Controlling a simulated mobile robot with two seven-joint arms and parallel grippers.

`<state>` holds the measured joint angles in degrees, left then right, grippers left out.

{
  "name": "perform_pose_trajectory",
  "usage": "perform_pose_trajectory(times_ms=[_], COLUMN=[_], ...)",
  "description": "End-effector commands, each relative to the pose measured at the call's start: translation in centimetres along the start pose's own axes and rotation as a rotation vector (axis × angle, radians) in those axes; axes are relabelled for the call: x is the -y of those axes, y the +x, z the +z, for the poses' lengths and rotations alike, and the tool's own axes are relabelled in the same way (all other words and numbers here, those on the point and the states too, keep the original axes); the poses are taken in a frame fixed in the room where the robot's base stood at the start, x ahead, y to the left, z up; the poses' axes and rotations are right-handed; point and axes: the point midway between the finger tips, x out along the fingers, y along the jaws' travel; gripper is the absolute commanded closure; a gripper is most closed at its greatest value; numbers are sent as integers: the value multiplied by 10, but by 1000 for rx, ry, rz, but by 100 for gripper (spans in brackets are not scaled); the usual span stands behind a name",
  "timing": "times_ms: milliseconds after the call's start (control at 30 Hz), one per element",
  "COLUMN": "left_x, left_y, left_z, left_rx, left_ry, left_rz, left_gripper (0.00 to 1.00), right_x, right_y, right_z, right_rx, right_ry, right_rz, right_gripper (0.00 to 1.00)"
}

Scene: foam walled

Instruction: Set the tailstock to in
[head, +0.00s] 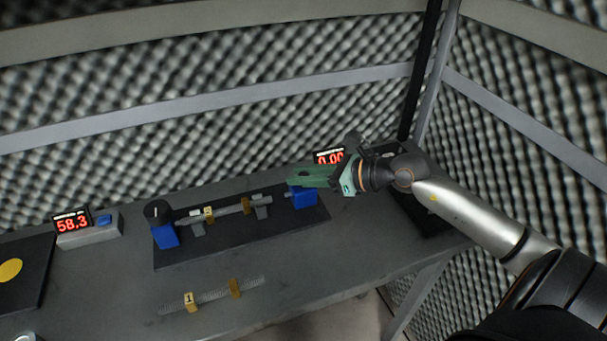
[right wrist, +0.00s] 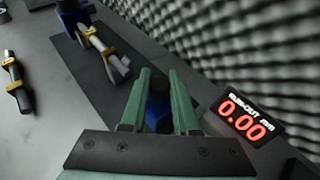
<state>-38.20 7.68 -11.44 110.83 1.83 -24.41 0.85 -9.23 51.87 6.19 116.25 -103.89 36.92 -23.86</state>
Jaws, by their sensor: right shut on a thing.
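The tailstock (head: 303,198) is a blue block at the right end of the dark base plate (head: 240,243). A short grey tip on its left side points at a shaft (head: 230,210), with a small gap seeming to lie between them. My right gripper (head: 300,176) has its green fingers over the tailstock from above. In the right wrist view the gripper (right wrist: 158,82) is shut on the tailstock (right wrist: 158,108), whose blue body and dark top show between the fingers. Part of the tailstock is hidden by the fingers. My left gripper is not in view.
The shaft rests on grey supports; a blue headstock (head: 165,236) with a black knob stands left. Another shaft (head: 212,294) lies in front. A runout display (head: 329,158) reads 0.00 behind the gripper. A scale-like box (head: 90,230) reads 58.3. Foam walls close off the back and right.

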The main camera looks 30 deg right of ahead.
Motion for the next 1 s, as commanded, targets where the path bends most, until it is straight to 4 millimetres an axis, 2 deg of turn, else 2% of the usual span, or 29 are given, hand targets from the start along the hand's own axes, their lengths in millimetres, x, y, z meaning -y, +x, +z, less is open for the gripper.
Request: perform_pose_trajectory(times_ms=[33,133,167,1000], left_x=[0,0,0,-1], left_y=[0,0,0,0], left_z=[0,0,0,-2], left_rx=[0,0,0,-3], left_ry=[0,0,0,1], left_rz=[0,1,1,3], left_gripper=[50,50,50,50], right_x=[0,0,0,0], right_y=[0,0,0,0], right_z=[0,0,0,0], right_rx=[0,0,0,-1], right_ry=[0,0,0,0], right_rz=[0,0,0,0], right_gripper=[88,100,100,100])
